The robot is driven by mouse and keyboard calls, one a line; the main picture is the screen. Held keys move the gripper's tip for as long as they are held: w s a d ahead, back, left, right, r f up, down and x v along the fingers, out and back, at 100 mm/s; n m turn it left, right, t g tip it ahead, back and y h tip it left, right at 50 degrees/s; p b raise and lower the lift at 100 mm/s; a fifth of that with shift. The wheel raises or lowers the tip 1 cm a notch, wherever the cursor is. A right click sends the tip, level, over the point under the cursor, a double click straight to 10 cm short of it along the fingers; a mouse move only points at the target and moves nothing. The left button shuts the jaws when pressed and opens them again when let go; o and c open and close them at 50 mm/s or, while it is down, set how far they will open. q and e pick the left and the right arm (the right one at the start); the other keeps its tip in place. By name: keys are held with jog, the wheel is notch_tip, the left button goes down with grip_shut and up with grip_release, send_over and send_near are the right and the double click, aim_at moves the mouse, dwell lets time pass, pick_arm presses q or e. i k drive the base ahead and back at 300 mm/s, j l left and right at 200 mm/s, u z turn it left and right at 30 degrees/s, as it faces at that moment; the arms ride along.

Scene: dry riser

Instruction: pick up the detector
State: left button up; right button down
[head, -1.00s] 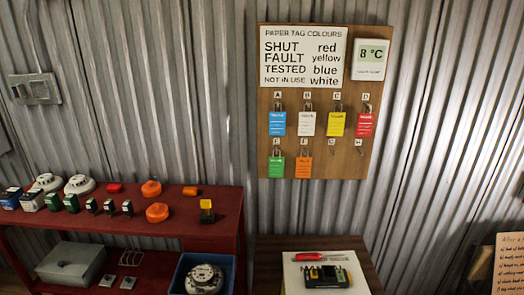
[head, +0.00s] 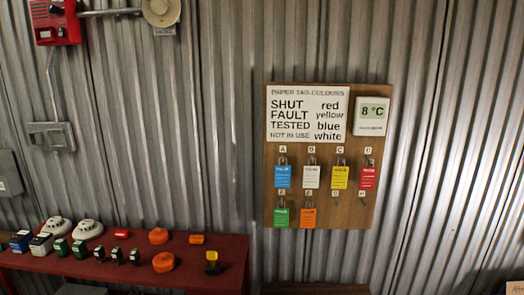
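Two round white detectors stand side by side at the left end of the red shelf in the head view: a left detector (head: 55,228) and a right detector (head: 87,230). Small boxes in front partly cover their lower edges. I cannot tell which one the task means. Neither of my grippers is in view.
The red shelf (head: 215,272) also bears several small dark boxes, orange caps (head: 163,262) and a yellow-topped item (head: 212,262). A wooden board (head: 375,215) with coloured padlock tags hangs on the corrugated wall. A red call box (head: 53,20) and grey switch box (head: 50,136) are at upper left.

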aim_at(59, 226)
jog(key=i+j+u, duration=0.1)
jog(key=j, duration=0.25)
jog(key=j+u, duration=0.15)
jog(key=j, duration=0.2)
jog(key=i+j+u, duration=0.1)
jog(key=j, duration=0.25)
jog(key=i+j+u, duration=0.4)
jog(key=i, duration=0.35)
jog(key=i+j+u, duration=0.2)
jog(key=i, duration=0.2)
